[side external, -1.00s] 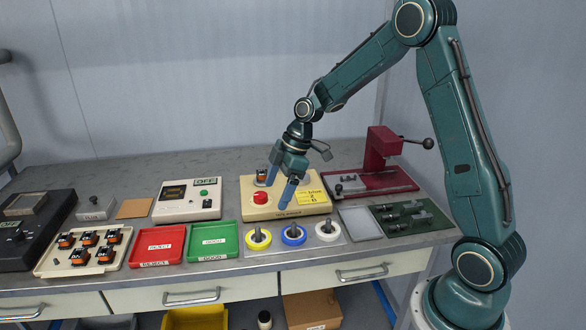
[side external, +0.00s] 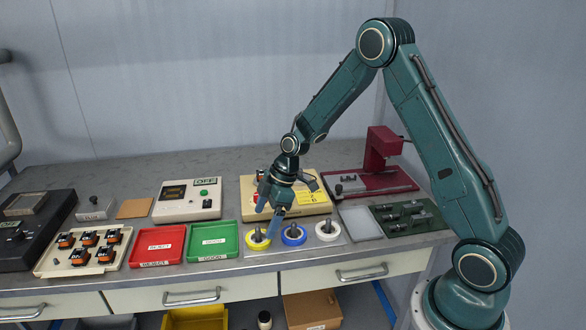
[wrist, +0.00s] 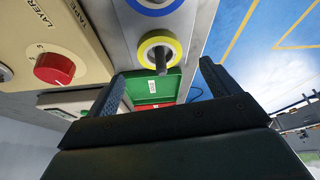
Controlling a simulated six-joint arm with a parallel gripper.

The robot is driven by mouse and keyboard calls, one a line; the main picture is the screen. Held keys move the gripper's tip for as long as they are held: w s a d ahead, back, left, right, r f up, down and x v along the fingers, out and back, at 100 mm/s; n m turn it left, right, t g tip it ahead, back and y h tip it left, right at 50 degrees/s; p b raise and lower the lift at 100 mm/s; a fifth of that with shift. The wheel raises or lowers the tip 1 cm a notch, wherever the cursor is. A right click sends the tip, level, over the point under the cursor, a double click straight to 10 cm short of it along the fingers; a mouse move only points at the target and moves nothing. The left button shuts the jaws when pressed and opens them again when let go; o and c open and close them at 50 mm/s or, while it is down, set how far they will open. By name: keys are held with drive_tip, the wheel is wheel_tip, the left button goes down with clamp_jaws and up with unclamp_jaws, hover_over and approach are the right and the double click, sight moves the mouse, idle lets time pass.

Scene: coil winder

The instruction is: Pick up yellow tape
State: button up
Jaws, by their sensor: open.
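The yellow tape (side external: 258,241) is a roll around a dark upright peg on a pale plate (side external: 333,244) near the bench's front edge. In the wrist view the yellow tape (wrist: 160,49) shows as a ring with the peg at its centre, ahead of the fingers.
A blue tape (side external: 293,235) and a white tape (side external: 328,231) stand on pegs to the right. A green tray (side external: 212,258) and a red tray (side external: 141,263) lie to the left. The cream tape winder (side external: 318,207) with a red knob (wrist: 54,69) is behind.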

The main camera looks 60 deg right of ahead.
sight(262, 241)
drive_tip(key=shift+f, duration=0.15)
drive_tip(key=shift+x, duration=2.45)
drive_tip(key=c, duration=1.1)
